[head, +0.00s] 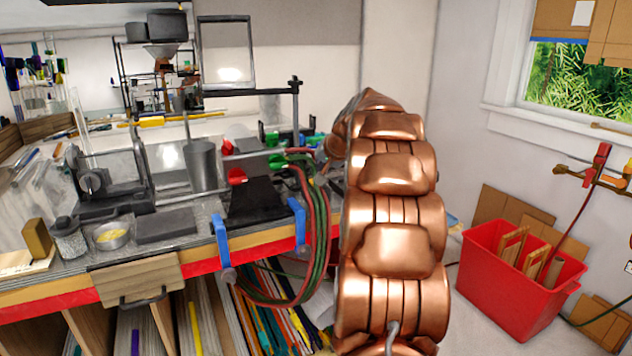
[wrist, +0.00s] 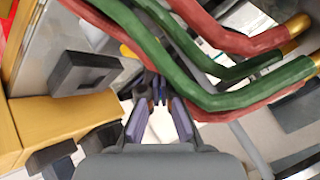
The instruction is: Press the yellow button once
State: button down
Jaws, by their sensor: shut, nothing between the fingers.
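I cannot make out the yellow button for certain in either view. A small yellow patch (wrist: 128,51) shows behind the hoses in the wrist view, but I cannot tell what it is. My gripper (wrist: 160,100) is at the middle of the wrist view, with its purple-grey fingers shut and nothing held. Red and green hoses (wrist: 215,98) cross just beyond and above the fingers. In the head view my copper arm reaches over the right end of the workbench (head: 60,272) and hides my gripper.
The bench holds a metal cup (head: 202,165), a bowl of yellow bits (head: 112,236) and a dark block (head: 166,225). Blue clamps (head: 222,240) grip its edge, where looped hoses (head: 325,215) hang. A red bin (head: 510,290) stands on the floor at right.

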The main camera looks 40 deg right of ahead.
jog(key=shift+f, duration=0.2)
jog(key=shift+f, duration=0.2)
jog(key=shift+f+b, duration=0.5)
jog(key=shift+f, duration=0.05)
dwell(1.0)
jog(key=shift+r, duration=0.1)
jog(key=shift+r+p, duration=0.55)
jog(key=shift+r, duration=0.3)
jog(key=shift+r+p, duration=1.5)
jog(key=shift+r, duration=1.05)
jog(key=shift+f, duration=0.1)
